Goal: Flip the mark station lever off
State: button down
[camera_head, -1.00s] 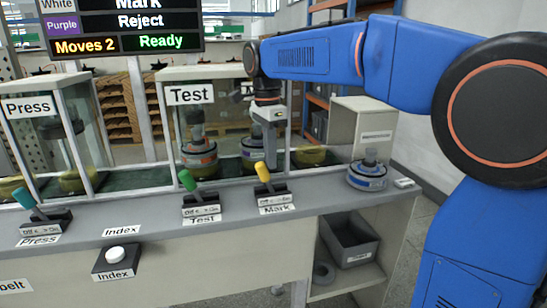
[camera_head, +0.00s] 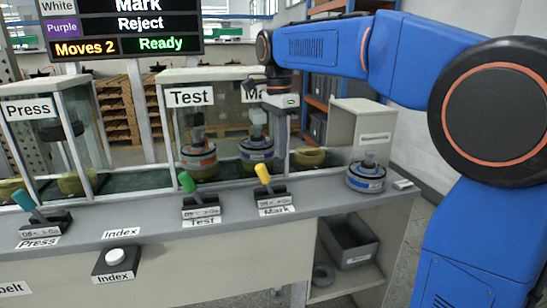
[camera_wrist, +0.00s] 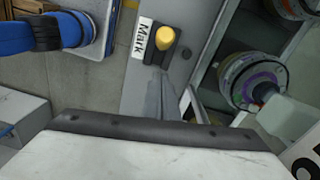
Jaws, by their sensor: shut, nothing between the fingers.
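The Mark lever has a yellow handle (camera_head: 262,173) on a dark base (camera_head: 273,198) on the bench front, above its "Mark" label (camera_head: 276,211). The handle leans to the left, like the green Test lever (camera_head: 187,181) beside it. In the wrist view the yellow handle (camera_wrist: 165,39) shows at the top middle, next to its Mark label (camera_wrist: 143,39). My gripper (camera_head: 281,140) is shut and empty. It points down above and slightly right of the handle, apart from it. In the wrist view the large pale gripper body fills the bottom.
A glass case with motors stands behind the levers; a purple-ringed motor (camera_head: 257,152) is inside. A blue-ringed motor (camera_head: 366,178) stands on the bench to the right. The Press lever (camera_head: 24,200) and Index button (camera_head: 116,252) are to the left. The sign reads Ready (camera_head: 160,42).

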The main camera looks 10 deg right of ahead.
notch_tip(320, 180, up, 8)
jog(key=shift+w+a, duration=0.15)
jog(key=shift+a, duration=0.2)
